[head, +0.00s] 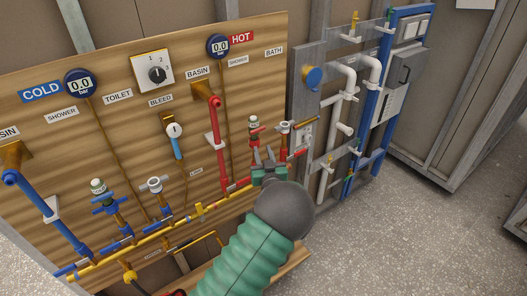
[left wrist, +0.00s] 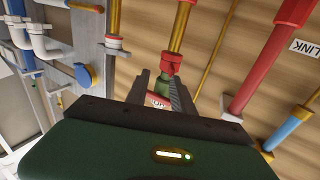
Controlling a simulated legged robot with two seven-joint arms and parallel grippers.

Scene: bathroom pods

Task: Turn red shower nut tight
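The red nut (left wrist: 171,62) is in the left wrist view, on a brass pipe. A green valve body with a white round tag lies beside it, partly hidden behind my fingers. In the head view the shower valve with its red fitting (head: 255,131) is on the hot side of the wooden board. My left gripper (head: 264,156) is just below it, fingers pointing up at the board. In the left wrist view the two fingers (left wrist: 160,91) are apart, with the tag and valve showing between them. I cannot tell whether they touch anything. My right gripper is out of view.
The wooden board (head: 105,118) carries gauges, a bleed dial (head: 153,72) and several red, blue and brass pipes. A thick red pipe (head: 217,150) stands left of my gripper. White and blue pipework (head: 350,110) stands right. The floor (head: 430,240) at lower right is clear.

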